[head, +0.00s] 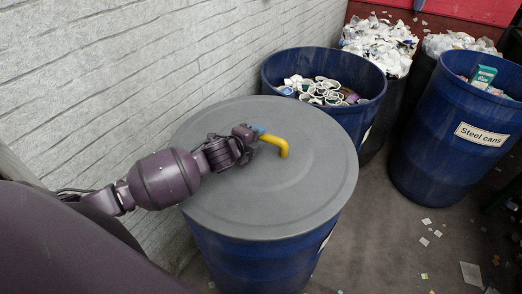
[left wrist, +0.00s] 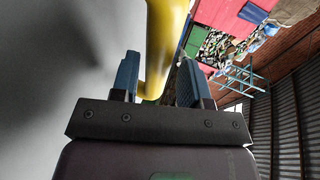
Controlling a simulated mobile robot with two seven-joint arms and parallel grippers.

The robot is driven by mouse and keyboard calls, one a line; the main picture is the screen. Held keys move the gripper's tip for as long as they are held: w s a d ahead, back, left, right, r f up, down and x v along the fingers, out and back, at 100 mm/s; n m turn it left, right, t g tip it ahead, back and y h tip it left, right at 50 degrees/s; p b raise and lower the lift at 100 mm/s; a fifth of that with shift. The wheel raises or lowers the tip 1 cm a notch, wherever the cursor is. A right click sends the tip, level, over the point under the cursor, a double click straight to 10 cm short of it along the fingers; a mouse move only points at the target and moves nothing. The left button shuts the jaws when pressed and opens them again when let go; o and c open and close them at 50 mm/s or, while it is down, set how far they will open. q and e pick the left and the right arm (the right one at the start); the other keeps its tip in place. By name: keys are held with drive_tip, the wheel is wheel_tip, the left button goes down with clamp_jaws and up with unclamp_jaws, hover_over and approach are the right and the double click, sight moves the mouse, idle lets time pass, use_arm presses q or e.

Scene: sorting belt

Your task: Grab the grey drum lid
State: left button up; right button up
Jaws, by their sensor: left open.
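The grey drum lid (head: 315,195) lies flat on top of a blue drum (head: 260,262), with a yellow handle (head: 283,147) standing up near its middle. My left gripper (head: 258,133) is at the handle's left end, above the lid. In the left wrist view the blue fingertips (left wrist: 158,78) are apart, with the yellow handle (left wrist: 165,40) running between or just beyond them; contact is not clear. The grey lid (left wrist: 50,70) fills the left of that view. My right gripper is not in view.
A blue drum (head: 370,88) holding cups stands just behind the lidded drum. A drum labelled "Steel cans" (head: 430,165) is at the right. Bins of crumpled paper (head: 380,45) stand at the back. A pale brick wall (head: 130,70) runs close along the left. Paper scraps litter the floor (head: 400,250).

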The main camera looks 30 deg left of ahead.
use_arm(q)
drive_tip(key=shift+x, duration=2.05)
drive_tip(key=shift+d+f, duration=0.1)
clamp_jaws()
drive_tip(key=shift+s, duration=0.1)
